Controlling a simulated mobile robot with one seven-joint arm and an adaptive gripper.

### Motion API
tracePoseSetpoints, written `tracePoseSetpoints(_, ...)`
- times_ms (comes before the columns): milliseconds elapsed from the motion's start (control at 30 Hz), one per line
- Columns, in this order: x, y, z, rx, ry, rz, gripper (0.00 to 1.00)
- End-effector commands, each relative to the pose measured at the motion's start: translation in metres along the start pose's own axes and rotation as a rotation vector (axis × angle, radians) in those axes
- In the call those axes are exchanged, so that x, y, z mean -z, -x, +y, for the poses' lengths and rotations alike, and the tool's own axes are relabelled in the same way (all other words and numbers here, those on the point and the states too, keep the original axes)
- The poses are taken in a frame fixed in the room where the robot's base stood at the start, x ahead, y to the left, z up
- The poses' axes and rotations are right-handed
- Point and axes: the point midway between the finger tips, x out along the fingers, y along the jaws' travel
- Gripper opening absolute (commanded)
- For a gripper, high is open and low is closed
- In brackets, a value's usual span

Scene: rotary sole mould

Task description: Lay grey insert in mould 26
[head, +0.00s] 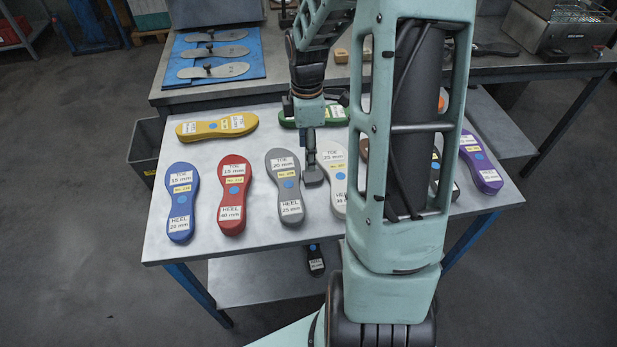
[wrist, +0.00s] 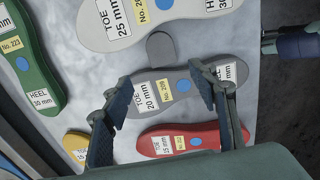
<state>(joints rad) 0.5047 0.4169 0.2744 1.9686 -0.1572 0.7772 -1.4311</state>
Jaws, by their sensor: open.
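The grey insert (head: 287,168) lies flat on the metal table between the red and the white insert. It has a blue dot and labels TOE 20 mm and HEEL 25 mm. In the wrist view the grey insert (wrist: 207,84) runs across the middle, behind my fingers. My gripper (wrist: 163,88) is open, with one finger over the toe part and the other near the heel label. In the head view my gripper (head: 311,165) is just right of the grey insert, partly hidden by my arm. I cannot make out mould 26 in either view.
Blue (head: 180,205), red (head: 233,212), white (head: 330,155), yellow (head: 215,126), green (head: 335,114) and purple (head: 482,165) inserts lie around it. Sole-shaped metal pieces lie on a blue mat (head: 250,45) behind. A dark bin (head: 140,150) stands left. My arm hides the table's right part.

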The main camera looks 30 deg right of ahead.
Motion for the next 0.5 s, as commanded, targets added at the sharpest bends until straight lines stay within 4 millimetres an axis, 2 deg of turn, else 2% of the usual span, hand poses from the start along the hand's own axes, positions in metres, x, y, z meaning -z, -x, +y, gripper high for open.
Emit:
tracePoseSetpoints(100, 0.000, -0.018, -0.001, 0.002, 0.001, 0.000, 0.54)
tracePoseSetpoints(333, -0.001, -0.036, -0.003, 0.003, 0.000, 0.000, 0.54)
tracePoseSetpoints(500, -0.005, -0.062, -0.007, 0.003, 0.000, 0.000, 0.54)
